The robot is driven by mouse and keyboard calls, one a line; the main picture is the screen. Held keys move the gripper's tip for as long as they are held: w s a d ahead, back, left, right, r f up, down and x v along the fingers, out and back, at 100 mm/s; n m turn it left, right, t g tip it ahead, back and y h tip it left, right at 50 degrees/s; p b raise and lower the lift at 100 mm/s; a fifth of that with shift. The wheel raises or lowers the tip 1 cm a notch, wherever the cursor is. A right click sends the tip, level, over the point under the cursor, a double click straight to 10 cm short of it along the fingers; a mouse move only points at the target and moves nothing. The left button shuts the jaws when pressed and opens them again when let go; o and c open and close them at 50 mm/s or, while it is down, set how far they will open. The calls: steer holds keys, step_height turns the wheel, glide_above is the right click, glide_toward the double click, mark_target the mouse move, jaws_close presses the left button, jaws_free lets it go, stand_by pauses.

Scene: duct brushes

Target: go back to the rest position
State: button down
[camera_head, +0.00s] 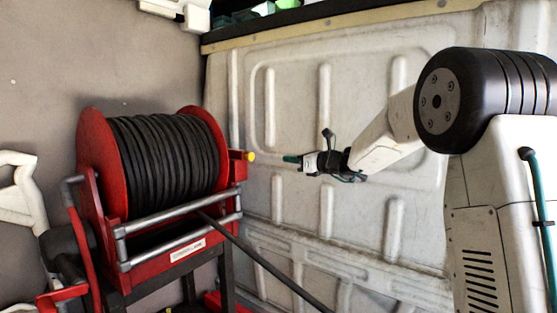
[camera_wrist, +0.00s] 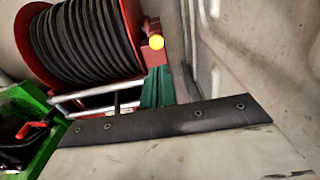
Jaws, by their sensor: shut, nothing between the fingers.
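My gripper (camera_head: 291,158) is in the middle of the head view, at the end of my white arm, in front of the white panelled wall. Its teal fingers are together and empty, pointing left toward the hose reel. In the wrist view the teal fingers (camera_wrist: 157,88) show at the centre, shut, with nothing between them. No duct brush can be made out in either view.
A red hose reel (camera_head: 216,128) wound with black hose (camera_head: 165,155) stands left of my gripper. The wrist view shows a pale surface with a black riveted strip (camera_wrist: 165,120) and a green box (camera_wrist: 50,142) at left. The panelled wall (camera_head: 300,95) is behind.

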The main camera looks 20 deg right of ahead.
steer(key=s+a+f+n+g, duration=0.35)
steer(key=s+n, duration=0.25)
steer(key=s, duration=0.2)
steer(key=s+a+f+n+g+h, duration=0.1)
steer(key=s+a+f+n+g, duration=0.1)
steer(key=s+f+n+g, duration=0.45)
steer(key=s+a+f+n+g, duration=0.1)
steer(key=s+a+n, duration=0.25)
steer(key=s, duration=0.55)
steer(key=s+d+f+n+g+h, duration=0.1)
steer(key=s+n+h, duration=0.3)
steer(key=s, duration=1.1)
steer(key=s+d+f+n+h, duration=0.3)
steer(key=s+n, duration=0.6)
steer(key=s, duration=0.6)
steer(key=shift+d+g+h, duration=0.4)
steer(key=shift+d+h, duration=0.2)
steer(key=shift+h, duration=0.4)
